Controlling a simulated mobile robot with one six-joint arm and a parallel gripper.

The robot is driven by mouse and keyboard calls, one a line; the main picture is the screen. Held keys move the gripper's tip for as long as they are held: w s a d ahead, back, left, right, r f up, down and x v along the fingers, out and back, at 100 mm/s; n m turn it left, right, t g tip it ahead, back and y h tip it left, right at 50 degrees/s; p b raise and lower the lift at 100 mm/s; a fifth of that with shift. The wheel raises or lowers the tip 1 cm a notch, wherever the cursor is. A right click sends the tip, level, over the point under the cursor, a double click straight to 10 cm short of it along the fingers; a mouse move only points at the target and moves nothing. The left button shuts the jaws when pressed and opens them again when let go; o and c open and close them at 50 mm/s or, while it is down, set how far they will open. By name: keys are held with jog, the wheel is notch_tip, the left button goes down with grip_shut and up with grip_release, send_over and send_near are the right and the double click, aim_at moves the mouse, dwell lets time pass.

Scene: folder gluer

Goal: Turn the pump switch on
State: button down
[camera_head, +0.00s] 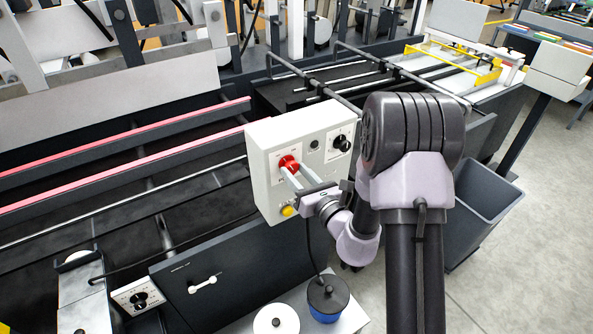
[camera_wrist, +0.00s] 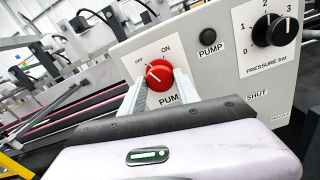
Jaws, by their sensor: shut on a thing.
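The pump switch is a red round knob (camera_head: 288,163) on the grey control box (camera_head: 262,150). It also shows in the wrist view as a red knob (camera_wrist: 159,73) on a white plate, with OFF at its upper left and ON at its upper right. A white mark shows on its face, and I cannot tell its exact setting. My gripper (camera_head: 290,170) reaches the knob from the front right. Its two pale fingers, also in the wrist view (camera_wrist: 160,88), are shut on the knob, one at each side. The lower part of the PUMP label is hidden.
A black pressure dial (camera_wrist: 276,30) is at the box's upper right, with a small black PUMP lamp or button (camera_wrist: 206,37) beside it. A yellow button (camera_head: 287,211) sits low on the box. A grey bin (camera_head: 484,205) stands right of my arm.

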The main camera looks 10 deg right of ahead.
jog(key=m+p, duration=0.4)
jog(key=m, duration=0.2)
jog(key=shift+r, duration=0.15)
jog(key=m+p, duration=0.3)
jog(key=m, duration=0.2)
jog(key=shift+m+p, duration=0.4)
jog(key=c, duration=0.9)
grip_release()
